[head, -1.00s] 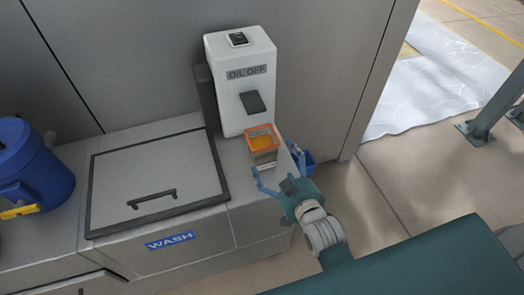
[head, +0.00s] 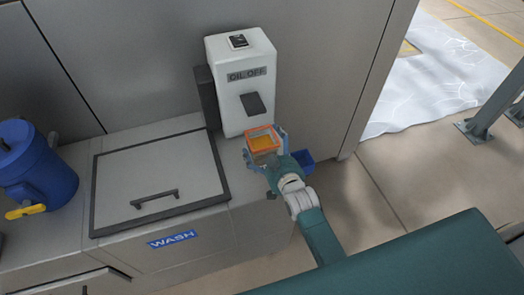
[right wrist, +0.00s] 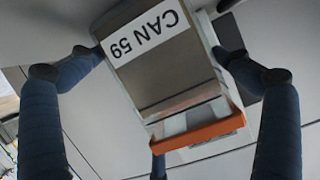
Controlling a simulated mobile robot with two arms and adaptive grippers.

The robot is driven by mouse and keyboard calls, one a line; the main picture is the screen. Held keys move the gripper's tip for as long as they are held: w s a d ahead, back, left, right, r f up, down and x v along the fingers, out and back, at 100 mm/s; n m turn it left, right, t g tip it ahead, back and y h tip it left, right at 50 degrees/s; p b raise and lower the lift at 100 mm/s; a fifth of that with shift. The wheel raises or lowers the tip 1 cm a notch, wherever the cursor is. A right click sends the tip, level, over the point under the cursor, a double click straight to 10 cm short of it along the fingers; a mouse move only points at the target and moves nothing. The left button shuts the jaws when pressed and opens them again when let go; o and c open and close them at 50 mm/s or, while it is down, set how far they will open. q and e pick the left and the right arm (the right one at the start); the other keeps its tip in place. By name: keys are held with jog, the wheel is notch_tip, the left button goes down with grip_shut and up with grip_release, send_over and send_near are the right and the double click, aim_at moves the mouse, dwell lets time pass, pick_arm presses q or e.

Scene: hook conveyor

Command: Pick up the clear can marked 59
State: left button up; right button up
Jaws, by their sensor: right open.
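In the right wrist view the can (right wrist: 172,70) carries a white label reading "CAN 59". My right gripper (head: 265,150) is open around the can in the head view, with fingers on both its sides. In the right wrist view its blue fingers (right wrist: 160,80) flank the can; whether they touch it I cannot tell. My left gripper is not in view.
The white dispenser (head: 242,85) reads "OIL OFF". Left of it is a lidded wash unit (head: 160,180) with a handle. A blue container (head: 38,170) with a yellow tap stands at far left.

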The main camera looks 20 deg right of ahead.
jog(key=c, duration=1.5)
jog(key=shift+r, duration=0.15)
jog(key=shift+c, duration=0.3)
jog(key=shift+r, duration=0.1)
